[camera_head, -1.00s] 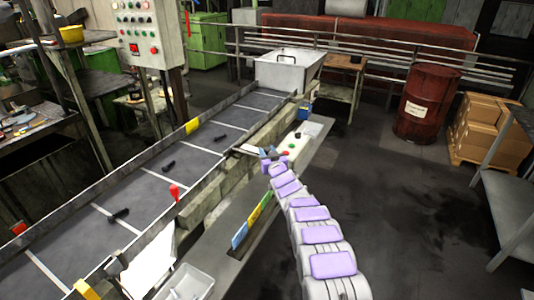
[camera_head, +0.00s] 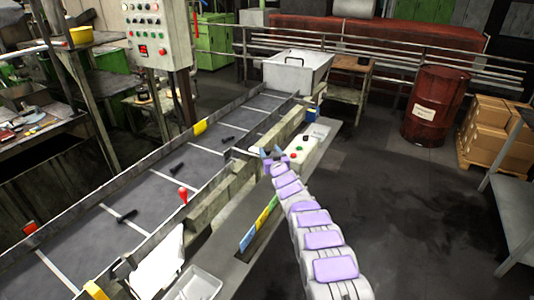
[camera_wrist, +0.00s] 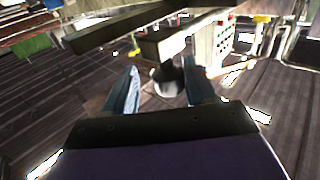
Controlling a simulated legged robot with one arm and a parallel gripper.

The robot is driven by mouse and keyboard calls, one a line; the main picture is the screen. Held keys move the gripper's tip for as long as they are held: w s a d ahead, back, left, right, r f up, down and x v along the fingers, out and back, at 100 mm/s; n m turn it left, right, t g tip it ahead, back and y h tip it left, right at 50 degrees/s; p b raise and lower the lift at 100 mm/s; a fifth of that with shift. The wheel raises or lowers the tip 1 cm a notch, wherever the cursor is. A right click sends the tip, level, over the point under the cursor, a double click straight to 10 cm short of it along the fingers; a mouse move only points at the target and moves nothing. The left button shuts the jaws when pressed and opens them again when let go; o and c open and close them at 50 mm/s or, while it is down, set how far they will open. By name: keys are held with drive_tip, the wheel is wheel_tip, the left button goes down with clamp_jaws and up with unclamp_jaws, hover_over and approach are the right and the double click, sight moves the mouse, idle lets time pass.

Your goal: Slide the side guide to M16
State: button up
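My gripper (camera_head: 272,153) is at the right edge of the conveyor (camera_head: 145,190), beside a flat grey bar (camera_head: 243,151) that may be part of the side guide. In the wrist view my gripper (camera_wrist: 162,88) has its two blue-grey fingers apart. A dark round knob (camera_wrist: 167,80) under a grey bar (camera_wrist: 160,45) shows between the fingertips. I see no finger clearly touching the knob. A strip with blue, yellow and green fields (camera_head: 259,224) lies along the bench nearer to me. I cannot read any M16 mark.
Several dark bolts (camera_head: 177,168) lie on the conveyor. A red-topped handle (camera_head: 183,194) stands near its right rail. A panel with green and red buttons (camera_head: 297,153) is just beyond my gripper. A white tray (camera_head: 200,284) is at the front.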

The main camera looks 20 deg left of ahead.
drive_tip(key=shift+s+a+f, duration=0.1)
drive_tip(key=shift+a+f, duration=0.1)
drive_tip(key=shift+a, duration=0.35)
drive_tip(key=shift+a+f, duration=0.15)
drive_tip(key=shift+a, duration=0.4)
drive_tip(key=shift+s+d+r, duration=0.15)
drive_tip(key=shift+s+d, duration=0.25)
drive_tip(key=shift+d, duration=0.4)
drive_tip(key=shift+s+d+r, duration=0.1)
drive_tip(key=shift+s+d, duration=0.25)
drive_tip(key=shift+d, duration=0.4)
drive_tip(key=shift+s+d, duration=0.2)
drive_tip(key=shift+s, duration=0.25)
drive_tip(key=p+v, duration=0.1)
drive_tip(key=v, duration=1.3)
drive_tip(key=shift+p, duration=0.35)
drive_tip(key=shift+a+f, duration=0.1)
